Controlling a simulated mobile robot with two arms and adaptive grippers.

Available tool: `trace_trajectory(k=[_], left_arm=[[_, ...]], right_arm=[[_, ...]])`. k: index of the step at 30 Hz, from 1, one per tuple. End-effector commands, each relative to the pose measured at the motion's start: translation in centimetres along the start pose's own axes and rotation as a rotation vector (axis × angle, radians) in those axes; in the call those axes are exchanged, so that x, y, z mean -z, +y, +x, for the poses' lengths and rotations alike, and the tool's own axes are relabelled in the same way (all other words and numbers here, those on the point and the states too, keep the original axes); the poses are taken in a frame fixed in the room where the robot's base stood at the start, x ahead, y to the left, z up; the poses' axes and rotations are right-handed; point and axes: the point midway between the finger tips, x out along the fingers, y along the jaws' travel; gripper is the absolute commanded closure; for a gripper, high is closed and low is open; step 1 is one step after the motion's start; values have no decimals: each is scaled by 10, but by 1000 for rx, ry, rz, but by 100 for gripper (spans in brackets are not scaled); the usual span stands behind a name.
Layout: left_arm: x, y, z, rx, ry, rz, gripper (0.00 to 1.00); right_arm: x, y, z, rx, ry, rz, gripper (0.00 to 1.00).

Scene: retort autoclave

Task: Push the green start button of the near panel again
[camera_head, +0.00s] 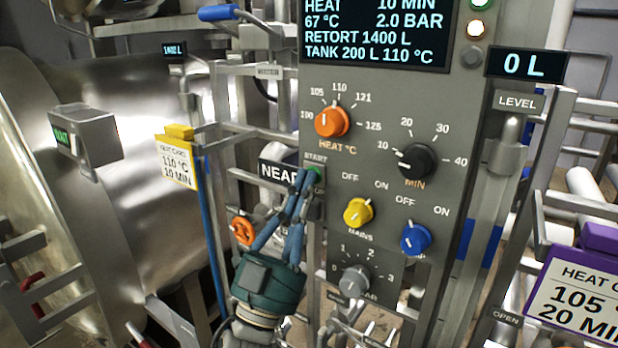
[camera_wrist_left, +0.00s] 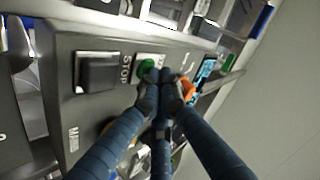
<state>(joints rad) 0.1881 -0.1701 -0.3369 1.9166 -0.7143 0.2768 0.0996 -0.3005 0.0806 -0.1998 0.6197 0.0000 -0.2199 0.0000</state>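The near panel (camera_head: 400,150) is a grey control panel with a NEAR sign (camera_head: 279,173) at its left edge. The green start button (camera_head: 318,174) shows just right of my left gripper's (camera_head: 305,178) fingertips, under the START label. In the left wrist view the green button (camera_wrist_left: 147,67) is just beyond the fingertips of the left gripper (camera_wrist_left: 161,82). These fingertips are together and empty. They partly cover the button and its label; I cannot tell whether they touch it. My right gripper is not in view.
A dark square button (camera_wrist_left: 97,72) sits beside the STOP label. The panel carries an orange heat knob (camera_head: 332,122), a black minutes knob (camera_head: 415,160), yellow (camera_head: 358,211) and blue (camera_head: 415,239) knobs. The panel display (camera_head: 376,33) reads 67 °C and 2.0 BAR. A steel vessel (camera_head: 130,130) stands left.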

Motion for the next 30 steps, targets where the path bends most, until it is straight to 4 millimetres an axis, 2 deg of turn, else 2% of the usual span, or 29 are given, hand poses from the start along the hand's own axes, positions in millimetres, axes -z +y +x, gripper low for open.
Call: trace_trajectory(k=[30], left_arm=[[11, -11, -16, 0, 0, 1, 100]], right_arm=[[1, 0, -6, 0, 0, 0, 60]])
